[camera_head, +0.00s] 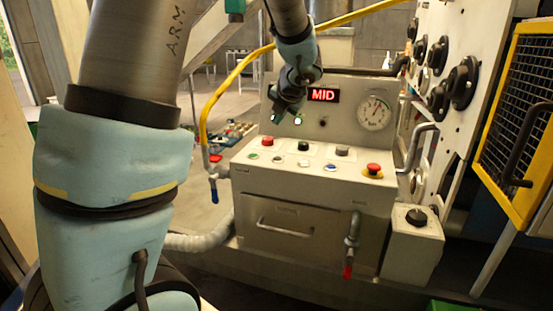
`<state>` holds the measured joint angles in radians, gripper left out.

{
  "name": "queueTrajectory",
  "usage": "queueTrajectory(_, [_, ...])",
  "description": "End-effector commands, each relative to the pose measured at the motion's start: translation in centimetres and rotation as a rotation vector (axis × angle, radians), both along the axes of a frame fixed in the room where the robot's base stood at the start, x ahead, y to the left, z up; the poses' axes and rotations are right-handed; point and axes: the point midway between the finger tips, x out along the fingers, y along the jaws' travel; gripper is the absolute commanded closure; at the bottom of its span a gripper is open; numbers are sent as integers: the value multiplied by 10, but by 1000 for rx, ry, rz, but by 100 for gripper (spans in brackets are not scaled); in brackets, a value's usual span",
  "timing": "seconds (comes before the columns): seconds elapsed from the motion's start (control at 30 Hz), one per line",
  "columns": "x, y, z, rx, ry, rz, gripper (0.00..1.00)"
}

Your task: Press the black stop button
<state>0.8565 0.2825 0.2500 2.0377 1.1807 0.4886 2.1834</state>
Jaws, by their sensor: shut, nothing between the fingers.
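A grey control console stands in the middle with a row of buttons on its sloped top. A black button (303,146) sits in the middle of the row. My gripper (277,117) is shut and empty, pointing down in front of the console's upright panel. It is above and left of the black button, apart from it in the picture. The button is not covered by my arm.
A red mushroom button (373,169) on a yellow base sits at the console's right. A lit MID display (323,95) and a round gauge (375,113) are on the upright panel. A yellow hose (232,68) arches behind my arm. A yellow-framed mesh guard (514,120) stands right.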

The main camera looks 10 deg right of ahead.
Motion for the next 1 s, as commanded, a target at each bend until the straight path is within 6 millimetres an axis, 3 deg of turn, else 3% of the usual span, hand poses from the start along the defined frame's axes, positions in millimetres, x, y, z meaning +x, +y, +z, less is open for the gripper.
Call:
queueTrajectory(0.27, [0, 0, -16, -1, 1, 2, 100])
queueTrajectory(0.8, [0, 0, -82, -1, 1, 2, 100])
queueTrajectory(1.0, [0, 0, -89, -2, 0, 3, 100])
